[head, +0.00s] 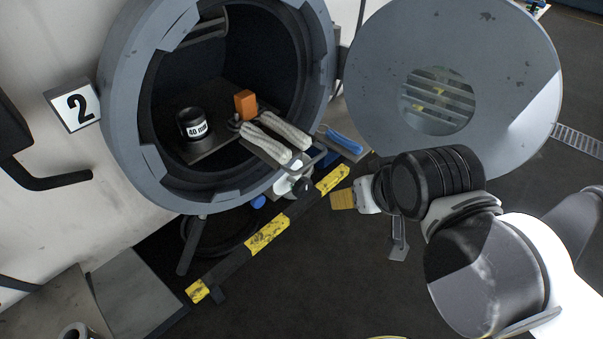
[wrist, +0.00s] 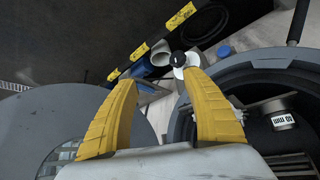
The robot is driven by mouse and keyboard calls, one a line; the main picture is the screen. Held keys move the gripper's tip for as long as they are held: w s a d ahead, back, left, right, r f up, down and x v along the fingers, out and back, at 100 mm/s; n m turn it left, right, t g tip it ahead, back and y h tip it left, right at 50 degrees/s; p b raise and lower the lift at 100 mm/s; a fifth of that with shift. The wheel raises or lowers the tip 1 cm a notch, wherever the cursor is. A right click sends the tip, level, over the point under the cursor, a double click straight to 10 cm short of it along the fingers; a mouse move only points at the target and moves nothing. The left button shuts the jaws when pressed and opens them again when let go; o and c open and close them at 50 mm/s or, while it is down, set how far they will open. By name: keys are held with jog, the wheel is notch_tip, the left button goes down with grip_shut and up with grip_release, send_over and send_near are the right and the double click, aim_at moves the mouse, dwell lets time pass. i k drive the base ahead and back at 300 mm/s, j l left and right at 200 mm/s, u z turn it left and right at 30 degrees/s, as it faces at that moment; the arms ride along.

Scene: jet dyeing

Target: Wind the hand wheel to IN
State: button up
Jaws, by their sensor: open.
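A white lobed wheel with a dark hub, which looks like the hand wheel (head: 292,185), sits below the round vessel's mouth, partly hidden by the parts above it. It also shows in the wrist view (wrist: 180,59), just beyond the tip of the right-hand finger. No IN mark can be read in either view. My gripper (head: 343,199) has yellow fingers and is right of the wheel in the head view, apart from it. In the wrist view my gripper (wrist: 160,77) is open, with nothing between the fingers.
The grey vessel (head: 118,105) stands open, with its round door (head: 380,95) swung to the right. Two white rolls (head: 285,130), an orange block (head: 245,104) and a "40 mm" cylinder (head: 192,123) are at its mouth. A yellow-black bar (head: 268,236) runs below. Floor at lower middle is clear.

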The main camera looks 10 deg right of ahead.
aim_at(303, 187)
jog(key=k+l, duration=0.9)
